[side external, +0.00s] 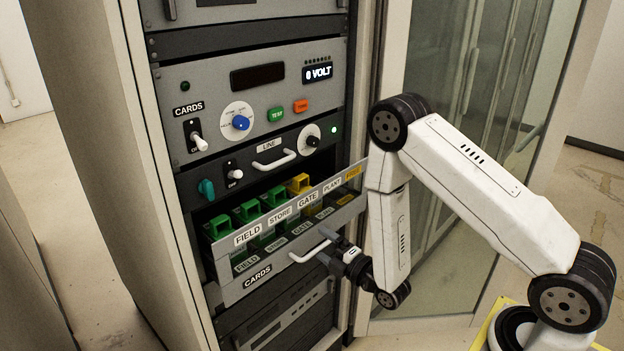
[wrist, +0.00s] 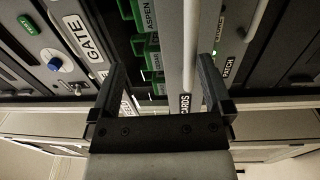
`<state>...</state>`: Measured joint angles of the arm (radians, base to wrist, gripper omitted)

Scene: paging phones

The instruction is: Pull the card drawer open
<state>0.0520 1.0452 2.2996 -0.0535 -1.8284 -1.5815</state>
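The card drawer (side external: 262,281) stands out from the rack, with green and yellow card handles showing above its labelled front. My gripper (side external: 328,257) is at the right part of this handle in the side view. In the wrist view my gripper (wrist: 162,85) has its two fingers wide apart, with the drawer front and a pale bar (wrist: 190,45), seemingly the handle, between them. I see no finger pressed on the bar. The exact contact is too small to tell in the side view.
Above the drawer are a panel with a LINE handle (side external: 274,160) and a panel with a blue knob (side external: 241,122) and switches. A lower unit (side external: 285,318) sits under the drawer. A glass-fronted cabinet door (side external: 455,245) stands to the right behind my arm.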

